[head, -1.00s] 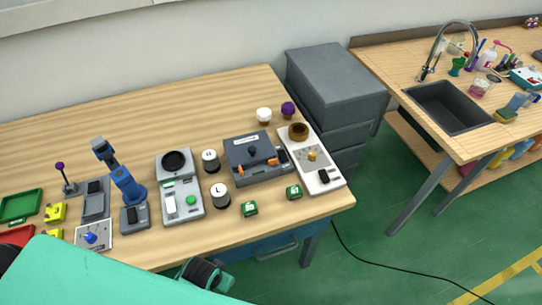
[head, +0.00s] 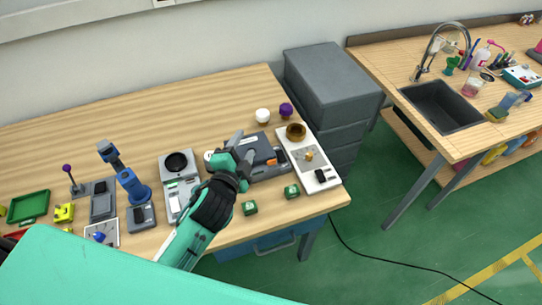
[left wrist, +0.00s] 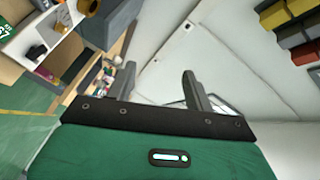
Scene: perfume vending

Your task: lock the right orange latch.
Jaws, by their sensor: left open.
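A dark grey case (head: 262,148) lies on the wooden table. Its right orange latch (head: 271,162) shows as a small orange spot on the front side; whether it is locked is too small to tell. My left gripper (head: 244,146) is over the left part of the case and hides that part and any other latch there. Its two fingers are apart and empty, and they also show open in the left wrist view (left wrist: 158,72). Whether the fingers touch the case cannot be told. My right gripper is not in view.
Right of the case is a white panel (head: 323,182) with a brown ring (head: 296,132). Two green blocks (head: 250,208) sit in front. White (head: 263,115) and purple (head: 286,110) knobs stand behind. A scale-like device (head: 170,197) stands left. The table's back left is clear.

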